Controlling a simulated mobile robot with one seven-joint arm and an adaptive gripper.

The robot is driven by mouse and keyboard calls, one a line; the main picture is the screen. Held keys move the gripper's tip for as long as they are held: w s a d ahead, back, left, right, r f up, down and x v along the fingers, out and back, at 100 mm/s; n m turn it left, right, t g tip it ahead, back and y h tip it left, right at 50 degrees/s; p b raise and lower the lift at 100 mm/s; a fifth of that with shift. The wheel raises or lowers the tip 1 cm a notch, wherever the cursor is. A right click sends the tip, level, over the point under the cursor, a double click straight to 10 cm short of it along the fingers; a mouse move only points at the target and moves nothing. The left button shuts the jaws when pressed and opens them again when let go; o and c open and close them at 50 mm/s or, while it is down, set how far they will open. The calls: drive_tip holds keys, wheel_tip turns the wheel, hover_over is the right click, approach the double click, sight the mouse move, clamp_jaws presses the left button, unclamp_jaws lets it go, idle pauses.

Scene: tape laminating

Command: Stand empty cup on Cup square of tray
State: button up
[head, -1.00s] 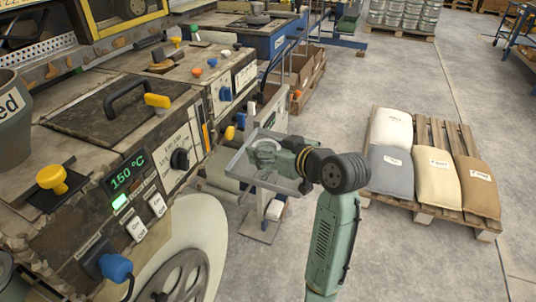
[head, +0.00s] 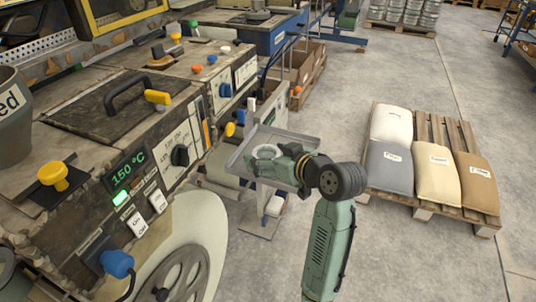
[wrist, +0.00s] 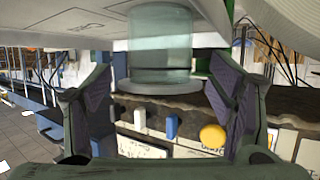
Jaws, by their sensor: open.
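The clear glass cup (head: 267,152) stands on the grey tray (head: 305,141) beside the machine. The wrist view is upside down; there the cup (wrist: 160,45) hangs from the pale tray surface (wrist: 75,42), with its wide rim at the lower end. The cup looks upright and empty. My gripper (head: 284,163) is low over the tray, to the right of the cup in the head view. In the wrist view, its fingers (wrist: 162,80) are spread to either side of the cup, with gaps visible. Lines and small print show on the tray, but I cannot read which square the cup covers.
The machine with its yellow knob (head: 157,97) and 150 °C display (head: 124,171) fills the left. A pallet (head: 425,212) with several sacks stands on the floor to the right. Open floor (head: 420,265) lies in front of it.

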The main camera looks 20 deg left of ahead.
drive_tip(key=shift+r, duration=0.1)
drive_tip(key=shift+r, duration=0.25)
drive_tip(key=b+v, duration=0.1)
drive_tip(key=v, duration=1.1)
drive_tip(key=shift+a, duration=0.1)
